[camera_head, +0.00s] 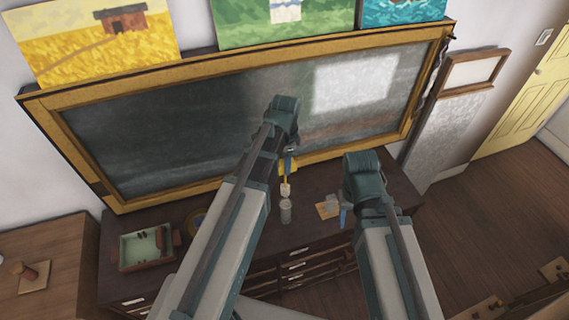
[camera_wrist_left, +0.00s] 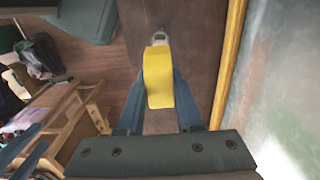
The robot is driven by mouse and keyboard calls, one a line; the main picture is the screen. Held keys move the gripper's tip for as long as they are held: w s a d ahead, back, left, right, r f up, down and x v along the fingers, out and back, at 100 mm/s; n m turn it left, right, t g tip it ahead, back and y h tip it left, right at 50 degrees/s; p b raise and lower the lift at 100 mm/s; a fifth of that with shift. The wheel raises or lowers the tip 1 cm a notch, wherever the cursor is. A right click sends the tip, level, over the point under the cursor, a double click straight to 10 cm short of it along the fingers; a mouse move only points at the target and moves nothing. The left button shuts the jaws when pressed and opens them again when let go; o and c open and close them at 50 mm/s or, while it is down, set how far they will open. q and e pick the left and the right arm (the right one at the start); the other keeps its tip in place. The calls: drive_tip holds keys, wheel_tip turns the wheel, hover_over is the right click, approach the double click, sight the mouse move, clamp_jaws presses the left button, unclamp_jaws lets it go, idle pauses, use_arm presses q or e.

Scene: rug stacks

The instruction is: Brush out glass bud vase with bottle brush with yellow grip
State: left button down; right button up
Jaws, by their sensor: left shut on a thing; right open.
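My left gripper (camera_head: 290,163) is shut on the yellow grip of the bottle brush (camera_head: 288,169). The brush points down, its pale head below the fingers. The glass bud vase (camera_head: 286,213) is small, grey and clear, and stands upright on the dark cabinet top directly below the brush head. I cannot tell whether the brush tip is inside its mouth. In the left wrist view the yellow grip (camera_wrist_left: 157,80) fills the space between the blue fingers, with a pale round shape just beyond it. My right gripper (camera_head: 346,214) is open, low over the cabinet at the right.
A tan square piece (camera_head: 326,208) lies beside my right gripper. A green tray (camera_head: 145,249) with dark items sits at the left of the dark cabinet (camera_head: 240,225). A round yellowish object is partly hidden by my left arm. A framed chalkboard (camera_head: 200,120) stands behind.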

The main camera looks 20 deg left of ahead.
use_arm(q)
drive_tip(key=shift+w+d, duration=0.1)
drive_tip(key=shift+d, duration=0.05)
drive_tip(key=shift+f, duration=0.1)
drive_tip(key=shift+f, duration=0.2)
drive_tip(key=b, duration=0.6)
hover_over(286, 186)
drive_tip(key=f, duration=0.5)
drive_tip(key=shift+w, duration=0.2)
drive_tip(key=shift+r+p, duration=0.1)
drive_tip(key=shift+p, duration=0.2)
drive_tip(key=c, duration=1.2)
unclamp_jaws()
clamp_jaws()
